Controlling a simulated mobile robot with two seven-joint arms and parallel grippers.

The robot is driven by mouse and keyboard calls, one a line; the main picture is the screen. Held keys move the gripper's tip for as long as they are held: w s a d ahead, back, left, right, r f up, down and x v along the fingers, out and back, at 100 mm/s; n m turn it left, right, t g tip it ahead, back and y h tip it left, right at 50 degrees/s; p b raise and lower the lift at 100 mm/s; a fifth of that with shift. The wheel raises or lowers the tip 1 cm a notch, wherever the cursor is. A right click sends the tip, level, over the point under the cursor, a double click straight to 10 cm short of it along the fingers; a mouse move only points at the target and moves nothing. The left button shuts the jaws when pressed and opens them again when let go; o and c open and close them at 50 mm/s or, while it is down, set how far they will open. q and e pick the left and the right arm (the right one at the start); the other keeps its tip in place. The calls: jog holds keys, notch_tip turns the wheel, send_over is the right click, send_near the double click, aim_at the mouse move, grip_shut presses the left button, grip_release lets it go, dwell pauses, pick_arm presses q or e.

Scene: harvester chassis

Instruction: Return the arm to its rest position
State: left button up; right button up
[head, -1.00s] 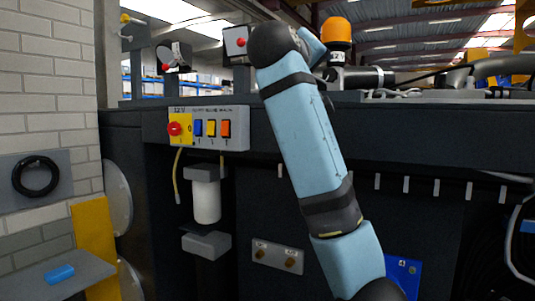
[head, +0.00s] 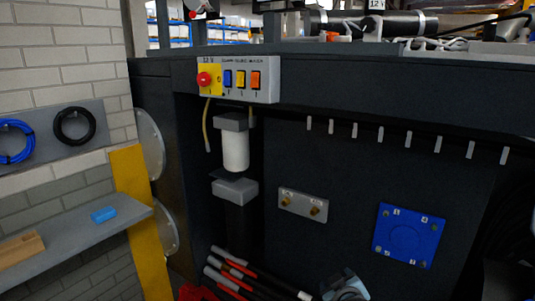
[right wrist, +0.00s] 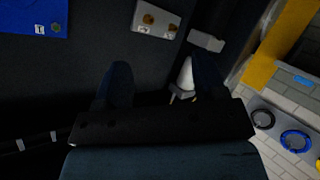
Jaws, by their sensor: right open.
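My right gripper (right wrist: 163,82) shows in the right wrist view with its two dark fingers spread apart and nothing between them. Beyond it is the dark chassis side, seen turned over, with the white filter (right wrist: 187,75) near the right finger. In the head view, no arm crosses the chassis (head: 400,75). A small pale-blue and dark part shows at the bottom edge, too cut off to tell which part it is. My left gripper is in neither current view.
The switch panel (head: 239,79) with a red knob, the filter (head: 235,150), the brass-fitting plate (head: 303,204) and the blue plate (head: 408,235) are on the chassis. A grey shelf (head: 75,240) holds a blue block (head: 103,215). Red-and-black rods (head: 235,275) lie low in front.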

jog(key=s+f+m+y, duration=0.1)
jog(key=s+f, duration=0.4)
jog(key=s, duration=0.5)
jog(key=s+d+f+m+g+y+p, duration=0.1)
jog(key=s+f, duration=0.5)
jog(key=s, duration=0.5)
jog(key=s+f+g+y+p, duration=0.1)
jog(key=s+f, duration=0.5)
jog(key=s, duration=0.5)
jog(key=shift+s+d+f+m, duration=0.2)
jog(key=shift+d+m, duration=0.15)
jog(key=shift+m, duration=0.05)
